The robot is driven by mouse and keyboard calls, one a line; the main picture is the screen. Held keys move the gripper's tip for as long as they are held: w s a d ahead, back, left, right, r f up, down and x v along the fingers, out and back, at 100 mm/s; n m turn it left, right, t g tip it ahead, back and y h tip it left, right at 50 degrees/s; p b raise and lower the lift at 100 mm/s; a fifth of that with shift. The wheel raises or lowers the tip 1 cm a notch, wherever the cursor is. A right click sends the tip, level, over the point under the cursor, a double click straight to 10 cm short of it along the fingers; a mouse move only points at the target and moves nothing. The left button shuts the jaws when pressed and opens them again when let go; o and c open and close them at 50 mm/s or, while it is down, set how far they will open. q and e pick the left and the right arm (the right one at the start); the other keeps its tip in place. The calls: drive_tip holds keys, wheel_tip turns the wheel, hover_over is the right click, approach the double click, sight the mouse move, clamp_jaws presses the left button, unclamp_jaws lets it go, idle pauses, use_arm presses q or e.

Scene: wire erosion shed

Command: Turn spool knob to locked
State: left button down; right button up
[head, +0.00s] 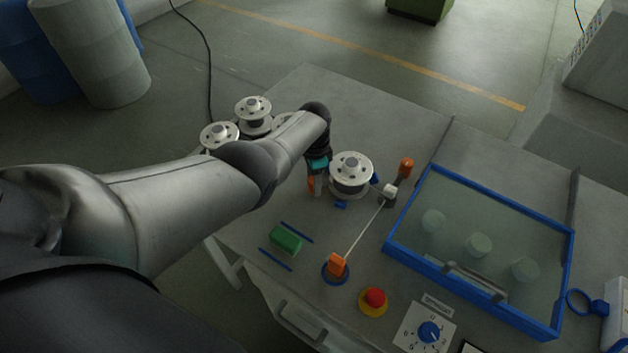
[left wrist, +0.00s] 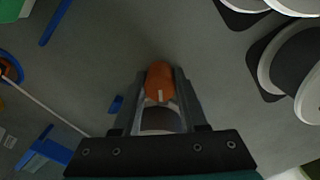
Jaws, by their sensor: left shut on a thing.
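My left gripper (head: 318,186) reaches down to the grey bench just left of a white spool (head: 351,170). In the left wrist view its two fingers (left wrist: 160,88) are shut on an orange knob (left wrist: 160,79) with a pale mark on its face. The knob sits between the fingertips, with bare grey bench around it. In the head view the gripper and wrist hide most of the knob. Any lock markings are not readable. My right gripper is not in view.
A wire runs from an orange block (head: 337,264) to a white fitting (head: 389,190). An orange-tipped lever (head: 405,168) stands by the spool. Nearby are a blue-framed clear cover (head: 487,300), green block (head: 286,238), red button (head: 375,298) and blue dial (head: 429,332). More spools (head: 253,108) stand behind my arm.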

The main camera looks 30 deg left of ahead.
use_arm(q)
drive_tip(key=shift+m, duration=0.8)
drive_tip(key=c, duration=0.7)
unclamp_jaws()
drive_tip(key=shift+c, duration=0.2)
drive_tip(key=shift+r, duration=0.15)
wheel_tip(320, 180, up, 7)
drive_tip(key=p, duration=0.4)
drive_tip(key=shift+r, duration=0.1)
wheel_tip(320, 180, up, 8)
drive_tip(key=shift+p, duration=0.45)
